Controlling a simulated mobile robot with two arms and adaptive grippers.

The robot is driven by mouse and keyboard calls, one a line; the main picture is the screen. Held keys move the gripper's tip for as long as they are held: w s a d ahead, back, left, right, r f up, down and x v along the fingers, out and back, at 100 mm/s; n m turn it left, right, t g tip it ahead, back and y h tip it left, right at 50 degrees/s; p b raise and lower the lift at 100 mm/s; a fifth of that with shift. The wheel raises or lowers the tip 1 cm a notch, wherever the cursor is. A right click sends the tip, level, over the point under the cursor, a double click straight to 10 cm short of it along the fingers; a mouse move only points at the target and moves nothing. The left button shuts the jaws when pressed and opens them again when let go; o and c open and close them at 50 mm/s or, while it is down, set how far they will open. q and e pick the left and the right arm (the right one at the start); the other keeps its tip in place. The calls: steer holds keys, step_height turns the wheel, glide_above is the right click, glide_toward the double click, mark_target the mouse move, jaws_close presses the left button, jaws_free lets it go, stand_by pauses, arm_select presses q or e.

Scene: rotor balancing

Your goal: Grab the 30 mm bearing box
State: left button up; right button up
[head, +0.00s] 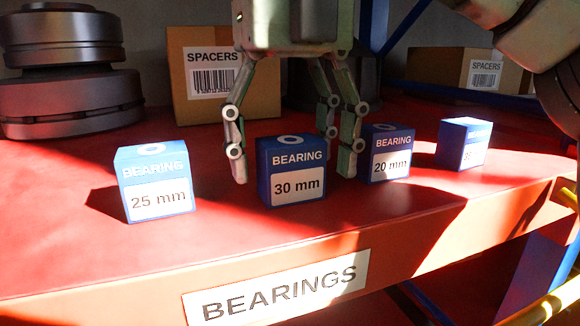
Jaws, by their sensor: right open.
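The blue 30 mm bearing box (291,172) stands upright on the red shelf (60,235), in the middle of the head view. Its front label faces me. My right gripper (293,172) reaches down from above with its fingers spread open. One finger is to the left of the 30 mm box and others are to its right, with the box between them. I cannot tell whether any finger touches it. My left gripper is not in view.
A 25 mm box (155,182) stands to the left. A 20 mm box (387,153) stands close to the right fingers, and another blue box (463,143) is farther right. Spacers cartons (185,62) and dark metal discs (70,95) stand behind. The shelf's front edge bears a BEARINGS label (277,291).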

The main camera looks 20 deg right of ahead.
steer(key=shift+w+d+f, duration=0.1)
steer(key=shift+f, duration=0.55)
steer(key=shift+s, duration=0.2)
steer(key=shift+c, duration=0.5)
steer(key=shift+w, duration=0.1)
steer(key=c, duration=1.3)
